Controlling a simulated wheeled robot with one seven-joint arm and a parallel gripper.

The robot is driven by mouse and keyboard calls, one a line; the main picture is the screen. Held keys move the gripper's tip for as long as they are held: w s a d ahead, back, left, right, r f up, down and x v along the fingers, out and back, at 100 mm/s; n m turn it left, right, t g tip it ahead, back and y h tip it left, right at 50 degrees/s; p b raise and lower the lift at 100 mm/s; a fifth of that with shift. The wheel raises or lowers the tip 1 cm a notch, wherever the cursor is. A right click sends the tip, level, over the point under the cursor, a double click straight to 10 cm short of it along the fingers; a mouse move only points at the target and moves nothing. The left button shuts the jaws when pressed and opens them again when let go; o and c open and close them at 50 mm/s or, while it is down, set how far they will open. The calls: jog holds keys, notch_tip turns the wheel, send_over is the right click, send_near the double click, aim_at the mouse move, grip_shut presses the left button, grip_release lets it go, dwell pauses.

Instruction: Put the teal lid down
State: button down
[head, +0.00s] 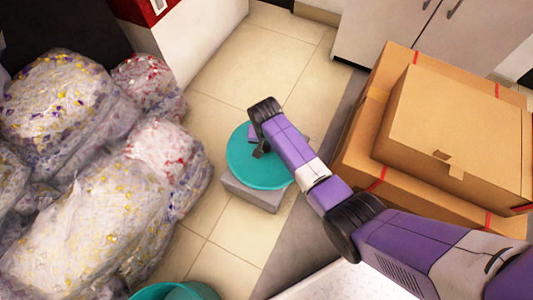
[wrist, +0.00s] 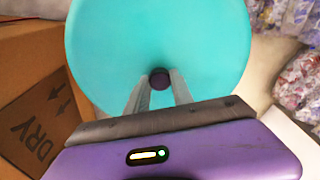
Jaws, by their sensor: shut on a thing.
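The teal lid (head: 252,167) is a round disc, seen in the head view over a low grey block near the picture's middle. It fills the upper part of the wrist view (wrist: 205,40), with a dark round knob (wrist: 159,78) at its centre. My gripper (wrist: 160,88) is shut on this knob, one finger on each side. In the head view my gripper (head: 258,150) is partly hidden by my wrist. I cannot tell whether the lid touches the grey block.
The grey block (head: 255,194) stands on the tiled floor. Clear bags of shredded paper (head: 90,220) are heaped at left. Stacked cardboard boxes (head: 455,130) stand at right. A teal container (head: 175,291) shows at the bottom edge. Floor tiles (head: 235,85) behind the lid are free.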

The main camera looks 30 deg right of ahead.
aim_at(266, 152)
jog(key=shift+f+b, duration=1.2)
jog(key=shift+f, duration=1.1)
jog(key=shift+f, duration=0.2)
jog(key=c, duration=1.1)
grip_release()
jog(key=shift+r, duration=0.1)
notch_tip(266, 152, up, 12)
jog(key=s+p, duration=0.1)
jog(key=p, duration=0.5)
jog(key=shift+s+a, duration=0.15)
jog(key=shift+a, duration=0.25)
